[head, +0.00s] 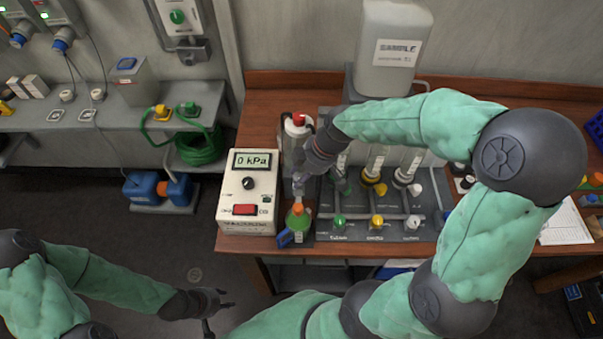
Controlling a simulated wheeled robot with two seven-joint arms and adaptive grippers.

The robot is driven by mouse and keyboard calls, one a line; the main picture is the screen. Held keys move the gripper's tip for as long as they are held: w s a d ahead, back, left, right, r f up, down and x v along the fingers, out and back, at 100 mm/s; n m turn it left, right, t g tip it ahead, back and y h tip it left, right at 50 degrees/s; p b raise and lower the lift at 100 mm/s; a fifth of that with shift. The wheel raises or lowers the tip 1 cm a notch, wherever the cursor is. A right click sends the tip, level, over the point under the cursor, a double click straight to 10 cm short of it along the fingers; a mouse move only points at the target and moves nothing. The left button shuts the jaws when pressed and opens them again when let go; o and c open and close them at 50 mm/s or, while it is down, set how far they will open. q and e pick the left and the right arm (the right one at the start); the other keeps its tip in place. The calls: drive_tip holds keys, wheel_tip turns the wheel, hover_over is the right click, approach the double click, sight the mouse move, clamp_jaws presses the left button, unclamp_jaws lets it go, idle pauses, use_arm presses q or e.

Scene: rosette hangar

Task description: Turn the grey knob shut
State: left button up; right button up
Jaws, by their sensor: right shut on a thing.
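My right gripper (299,186) reaches down from the right over the left end of the bench rig.
A white pressure box (231,205) reading 0 kPa, with a black dial and red switch, stands left of the rig. A red-capped cylinder (297,130) stands behind my gripper.

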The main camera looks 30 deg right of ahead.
drive_tip(key=shift+s+a, duration=0.1)
drive_tip(key=shift+a, duration=0.05)
drive_tip(key=shift+m+t+p, duration=0.4)
drive_tip(key=shift+m, duration=0.9)
drive_tip(key=o, duration=0.8)
drive_tip(key=shift+o, duration=1.3)
drive_tip(key=shift+a, duration=0.15)
drive_tip(key=shift+a+h, duration=0.1)
drive_tip(key=shift+h, duration=0.2)
